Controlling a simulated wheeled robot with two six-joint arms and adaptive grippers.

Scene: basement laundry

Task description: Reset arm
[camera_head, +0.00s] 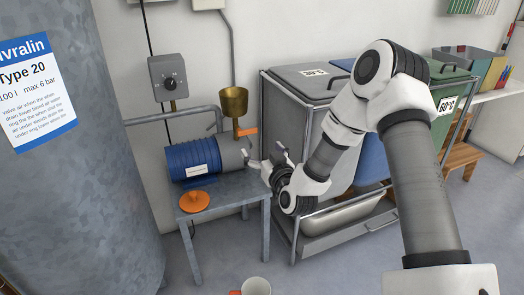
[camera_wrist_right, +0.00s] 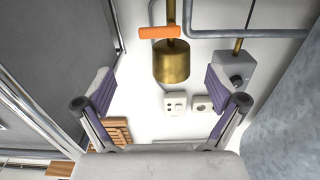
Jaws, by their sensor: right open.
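My right arm comes in from the right in the head view. Its gripper (camera_head: 267,161) is beside the right end of a blue pump (camera_head: 190,158) on a small grey table (camera_head: 232,187). In the right wrist view the two fingers of the right gripper (camera_wrist_right: 160,98) are spread wide with nothing between them. A brass funnel (camera_head: 234,103) with an orange handle (camera_head: 247,131) stands just behind the gripper; the funnel also shows in the wrist view (camera_wrist_right: 171,62). My left gripper is not in view.
A large grey tank (camera_head: 95,190) fills the left side. A rack (camera_head: 292,225) with lidded bins stands right of the table. A white mug (camera_head: 256,286) is at the bottom edge. A grey control box (camera_head: 169,77) hangs on the wall.

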